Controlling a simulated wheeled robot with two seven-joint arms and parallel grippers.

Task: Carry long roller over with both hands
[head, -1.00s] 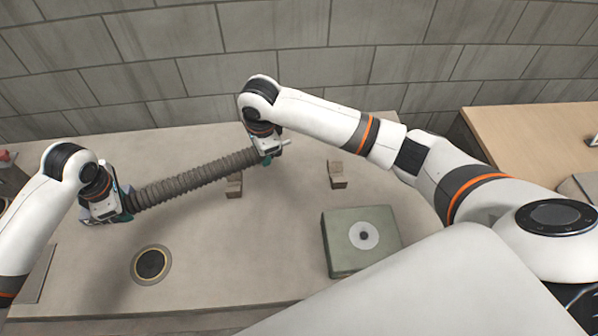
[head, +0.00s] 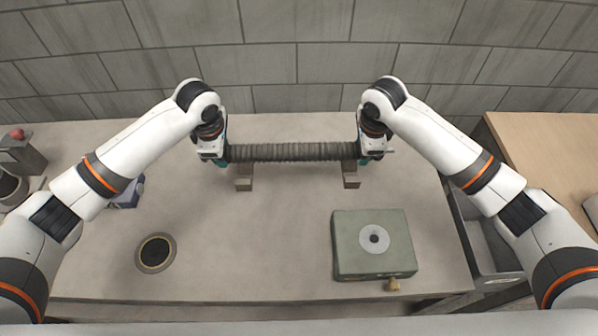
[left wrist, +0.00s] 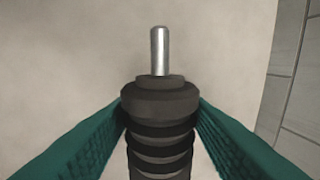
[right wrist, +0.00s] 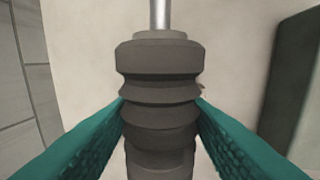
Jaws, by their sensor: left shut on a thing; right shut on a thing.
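The long roller (head: 292,152) is a dark grey ribbed cylinder, held level across the back of the table in the head view. My left gripper (head: 219,156) is shut on its left end, and my right gripper (head: 370,155) is shut on its right end. In the left wrist view the roller's end (left wrist: 160,105) sits between the teal fingers, with a metal pin beyond. In the right wrist view the other end (right wrist: 160,75) sits between the fingers. Two small brown support blocks (head: 244,183) (head: 350,180) stand below the roller. Whether it touches them is unclear.
A green box with a round pale disc (head: 345,255) stands at front right. A dark round ring (head: 155,253) lies at front left. A grey tray (head: 472,235) is at the right edge, and a wooden table (head: 545,150) stands beyond. The middle of the table is clear.

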